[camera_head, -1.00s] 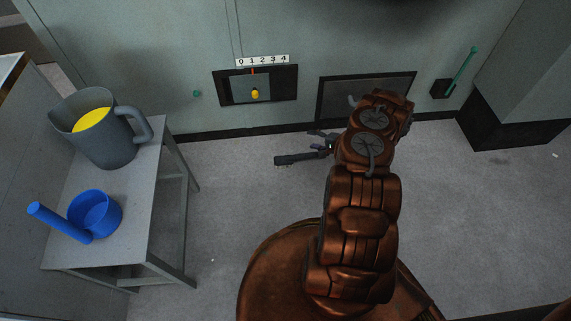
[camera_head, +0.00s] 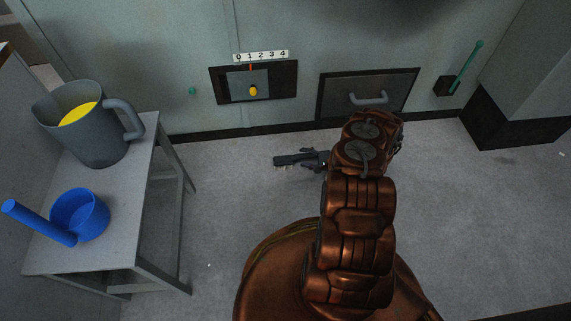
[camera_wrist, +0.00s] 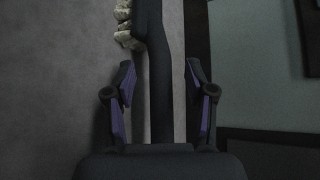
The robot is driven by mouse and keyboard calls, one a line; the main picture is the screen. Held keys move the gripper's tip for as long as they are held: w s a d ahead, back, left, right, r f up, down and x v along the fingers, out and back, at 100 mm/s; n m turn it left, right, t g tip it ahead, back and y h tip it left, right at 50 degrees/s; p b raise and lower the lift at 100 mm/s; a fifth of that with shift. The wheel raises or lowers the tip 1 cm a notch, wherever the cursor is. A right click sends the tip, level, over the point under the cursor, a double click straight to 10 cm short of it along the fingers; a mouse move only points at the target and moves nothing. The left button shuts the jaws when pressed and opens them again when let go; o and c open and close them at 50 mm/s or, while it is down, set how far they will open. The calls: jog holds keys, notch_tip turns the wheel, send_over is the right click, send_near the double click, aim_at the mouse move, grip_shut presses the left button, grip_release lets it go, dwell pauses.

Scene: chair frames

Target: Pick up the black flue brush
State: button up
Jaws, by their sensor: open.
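The black flue brush (camera_head: 287,160) lies near the wall in the head view, its dark body extending left from my gripper, with pale bristles along its lower edge. In the wrist view its dark handle (camera_wrist: 160,90) runs lengthwise between the fingers, and the pale bristles (camera_wrist: 125,25) show at the upper left. My gripper (camera_wrist: 160,74) is open, with one finger on each side of the handle and gaps between them. In the head view my gripper (camera_head: 313,159) is at the brush's right end. The far right end of the brush is hidden.
A grey table (camera_head: 115,225) at left carries a grey jug (camera_head: 92,140) with yellow contents and a blue pan (camera_head: 80,214). The wall has a numbered slider panel (camera_head: 253,82), a drawer (camera_head: 368,93) and a green lever (camera_head: 467,68). The floor around the brush is clear.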

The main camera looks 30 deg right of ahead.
aim_at(304, 157)
jog(key=b+x, duration=0.1)
jog(key=x, duration=0.1)
jog(key=shift+w+a+f, duration=0.1)
jog(key=shift+w+f, duration=0.1)
jog(key=shift+f, duration=0.05)
jog(key=shift+w+a, duration=0.1)
jog(key=shift+w, duration=0.15)
jog(key=shift+c, duration=0.4)
jog(key=shift+r, duration=0.1)
grip_shut()
